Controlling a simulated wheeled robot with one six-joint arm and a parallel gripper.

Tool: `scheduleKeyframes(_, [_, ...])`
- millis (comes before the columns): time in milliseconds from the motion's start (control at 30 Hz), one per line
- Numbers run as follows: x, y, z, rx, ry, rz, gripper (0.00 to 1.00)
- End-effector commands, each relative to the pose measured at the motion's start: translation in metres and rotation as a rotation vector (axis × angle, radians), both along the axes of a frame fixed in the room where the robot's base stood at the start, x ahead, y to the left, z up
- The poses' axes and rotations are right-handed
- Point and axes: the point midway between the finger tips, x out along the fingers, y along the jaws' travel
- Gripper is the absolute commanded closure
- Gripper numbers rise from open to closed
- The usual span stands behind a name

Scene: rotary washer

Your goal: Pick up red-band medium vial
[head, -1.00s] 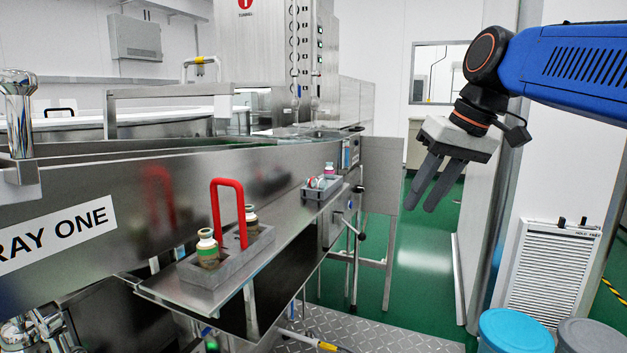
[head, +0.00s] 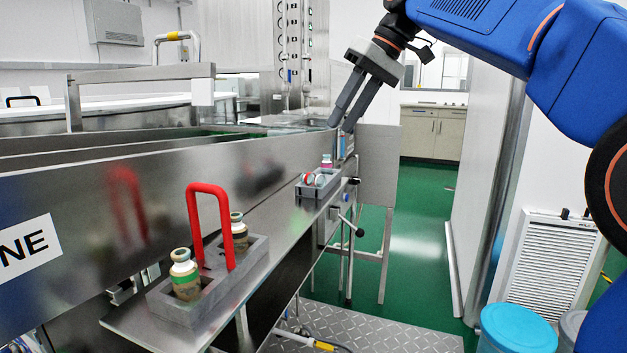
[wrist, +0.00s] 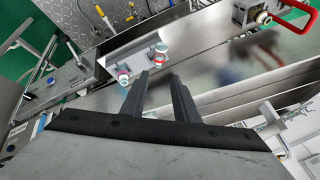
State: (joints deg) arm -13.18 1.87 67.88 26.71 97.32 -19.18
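My gripper (head: 340,126) is open and empty above the far grey rack (head: 318,190), and its fingers also show in the wrist view (wrist: 157,80). That rack holds small vials. One vial has a red band (head: 318,181); in the wrist view the red-band vial (wrist: 160,53) lies just beyond my fingertips. My fingers do not touch either vial. Their lower parts are hidden in the rack.
A nearer grey rack (head: 250,262) with a tall red handle (head: 226,225) holds a green-band vial (head: 184,272) and another vial (head: 239,230). Both racks stand on a narrow steel shelf (head: 140,317) along a steel wall. A blue-lidded bin (head: 517,328) stands lower right.

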Motion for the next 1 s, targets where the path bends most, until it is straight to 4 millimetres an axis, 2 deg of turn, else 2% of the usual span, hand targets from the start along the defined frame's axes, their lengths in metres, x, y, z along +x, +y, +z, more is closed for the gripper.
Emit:
scheduleKeyframes(400, [0.005,0.034,-0.063,-0.001,0.001,0.001,0.72])
scheduleKeyframes(733, [0.007,0.044,-0.083,-0.001,-0.001,0.0,0.72])
scheduleKeyframes(1000, [0.009,0.059,-0.115,-0.001,0.001,0.0,0.72])
